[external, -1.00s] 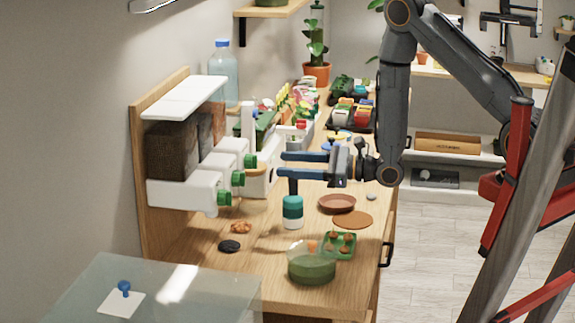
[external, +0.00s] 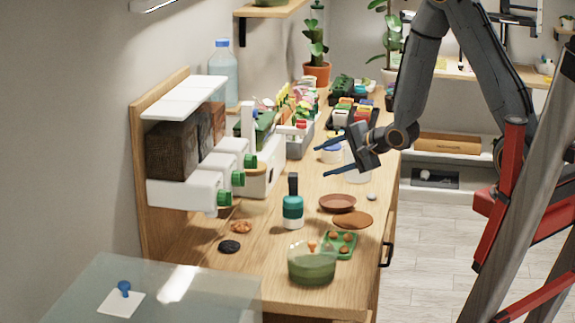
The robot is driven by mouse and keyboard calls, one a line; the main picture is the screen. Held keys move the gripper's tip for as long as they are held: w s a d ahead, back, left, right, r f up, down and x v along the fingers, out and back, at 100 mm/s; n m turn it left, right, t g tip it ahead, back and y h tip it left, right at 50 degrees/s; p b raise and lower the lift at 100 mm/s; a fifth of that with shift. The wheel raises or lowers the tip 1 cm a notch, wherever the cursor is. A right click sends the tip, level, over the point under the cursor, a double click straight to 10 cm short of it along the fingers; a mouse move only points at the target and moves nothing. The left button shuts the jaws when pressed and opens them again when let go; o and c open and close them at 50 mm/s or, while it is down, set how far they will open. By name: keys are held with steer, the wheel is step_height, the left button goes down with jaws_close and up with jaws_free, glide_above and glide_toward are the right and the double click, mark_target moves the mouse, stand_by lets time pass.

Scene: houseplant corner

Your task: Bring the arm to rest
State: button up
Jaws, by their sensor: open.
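My gripper (external: 333,157) hangs in the air over the wooden bench (external: 190,262), right of the middle of the external view. Its two blue fingers are spread apart, point left and hold nothing. The arm is bent, with its wrist above the right part of the bench. A teal and white bottle with a dark top (external: 292,210) stands upright on the bench, below and left of the gripper and apart from it.
White dispensers with green taps (external: 232,178) stand at the left. A brown saucer (external: 337,203), an orange disc (external: 352,220), a green tray (external: 341,244) and a green glass bowl (external: 312,265) are in front. Potted plants and trays (external: 352,112) fill the back.

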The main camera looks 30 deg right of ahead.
steer(key=s+d+f+n+g+h+b, duration=0.25)
steer(key=s+d+n+g+h, duration=0.2)
steer(key=s+d+n, duration=0.5)
steer(key=s+d+n+g, duration=0.2)
steer(key=s, duration=0.4)
steer(key=s+d+n+g+b, duration=0.1)
steer(key=s+d+n+g, duration=0.1)
steer(key=s, duration=0.5)
steer(key=shift+f+n+g, duration=0.35)
steer(key=shift+n+g, duration=0.2)
steer(key=shift+g, duration=0.2)
steer(key=shift+d, duration=0.1)
stand_by(0.9)
